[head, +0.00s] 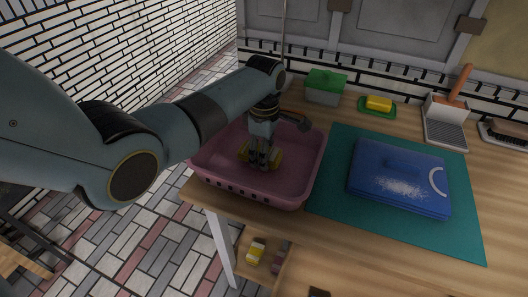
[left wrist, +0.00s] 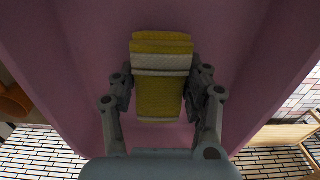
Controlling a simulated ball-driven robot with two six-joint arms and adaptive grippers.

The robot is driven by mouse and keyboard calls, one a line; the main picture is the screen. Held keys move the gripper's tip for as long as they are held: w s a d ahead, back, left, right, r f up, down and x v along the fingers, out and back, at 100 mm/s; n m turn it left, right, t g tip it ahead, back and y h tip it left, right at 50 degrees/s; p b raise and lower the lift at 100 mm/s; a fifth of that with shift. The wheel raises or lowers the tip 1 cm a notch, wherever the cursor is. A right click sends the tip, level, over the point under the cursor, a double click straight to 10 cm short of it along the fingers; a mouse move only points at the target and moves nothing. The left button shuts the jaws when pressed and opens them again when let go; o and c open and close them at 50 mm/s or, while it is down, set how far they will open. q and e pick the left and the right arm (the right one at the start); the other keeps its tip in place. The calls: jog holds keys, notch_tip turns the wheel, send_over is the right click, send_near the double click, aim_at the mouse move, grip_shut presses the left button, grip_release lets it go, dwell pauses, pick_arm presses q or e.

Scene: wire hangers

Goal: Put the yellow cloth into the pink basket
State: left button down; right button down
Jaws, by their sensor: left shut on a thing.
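The pink basket (head: 302,169) stands at the left end of the wooden table. My left gripper (head: 260,163) reaches down inside the basket. It is shut on the yellow cloth (head: 276,158), a folded cloth with a white band. In the left wrist view the cloth (left wrist: 160,95) sits between both fingers (left wrist: 160,88), with the pink basket (left wrist: 75,60) around and behind it. I cannot tell whether the cloth touches the basket floor. My right gripper is not in view.
A blue folded item (head: 385,170) with white grains lies on a teal mat (head: 335,205) right of the basket. Behind stand a green-lidded box (head: 325,87), a yellow block on a green dish (head: 378,104) and a dustpan with brush (head: 445,120). The table's edge is close left.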

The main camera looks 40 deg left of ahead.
pick_arm(q)
jog(key=shift+f, duration=0.6)
jog(key=c, duration=1)
grip_release()
jog(key=shift+c, duration=0.2)
jog(key=o, duration=0.4)
jog(key=shift+o, duration=0.2)
notch_tip(320, 180, up, 13)
jog(key=p, duration=0.1)
jog(key=shift+r, duration=0.15)
